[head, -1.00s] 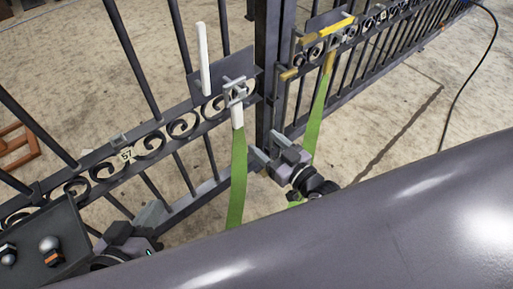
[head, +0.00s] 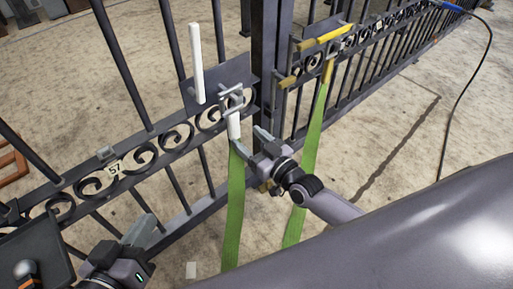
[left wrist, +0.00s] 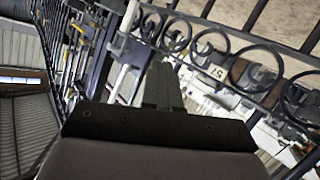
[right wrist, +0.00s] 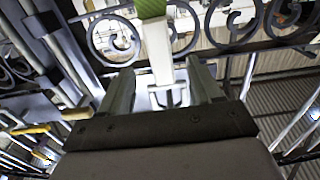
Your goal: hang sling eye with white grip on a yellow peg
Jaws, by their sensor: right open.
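The white grip (head: 233,124) tops a green sling strap (head: 232,205). A grey metal eye (head: 231,101) is at its upper end, in front of the left gate's dark plate (head: 222,75). My right gripper (head: 249,146) is open just below and right of the grip. In the right wrist view the white grip (right wrist: 158,48) lies ahead, between the lines of the open fingers; contact cannot be told. Yellow pegs (head: 330,34) (head: 288,82) are on the right gate's plate. A yellow grip (head: 327,71) hangs there on another green strap (head: 308,150). My left gripper (head: 143,232) is shut and empty, low left.
A white upright bar (head: 195,55) stands at the left plate. The gate post (head: 265,70) stands between the two gate leaves. Scrollwork (head: 90,187) and bars fill the left leaf. A dark cable (head: 480,80) lies at right on bare ground.

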